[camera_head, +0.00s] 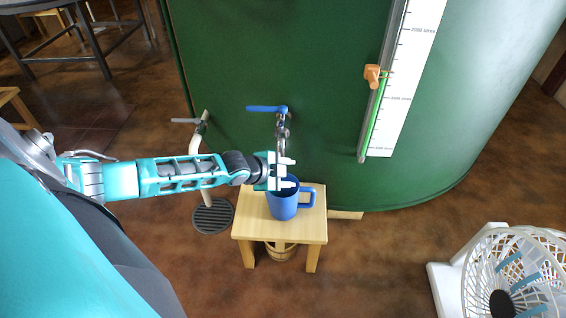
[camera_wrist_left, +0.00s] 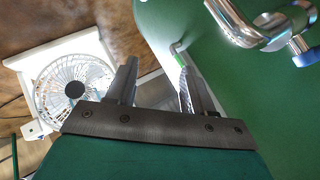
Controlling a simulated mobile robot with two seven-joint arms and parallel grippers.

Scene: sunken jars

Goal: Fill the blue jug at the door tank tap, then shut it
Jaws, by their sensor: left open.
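The blue jug (camera_head: 283,207) stands upright on a small wooden stool (camera_head: 310,230) in the head view, its handle to the right. The tap (camera_head: 282,130) with a blue lever (camera_head: 266,109) is on the green tank (camera_head: 290,60), above the jug. The lever points left, across the spout. My left gripper (camera_head: 288,174) is open and empty, above the jug's rim and below the tap; it hides part of the jug's mouth. The left wrist view shows its spread fingers (camera_wrist_left: 155,90) and the shiny tap (camera_wrist_left: 262,28) at upper right. Water is not visible. My right gripper is out of view.
A white fan (camera_head: 515,272) stands on the floor at lower right. A level gauge (camera_head: 400,85) with an orange marker runs up the tank. A second pipe with a tap (camera_head: 200,135) stands left, above a round floor drain (camera_head: 212,216). A wooden bucket (camera_head: 281,251) sits under the stool.

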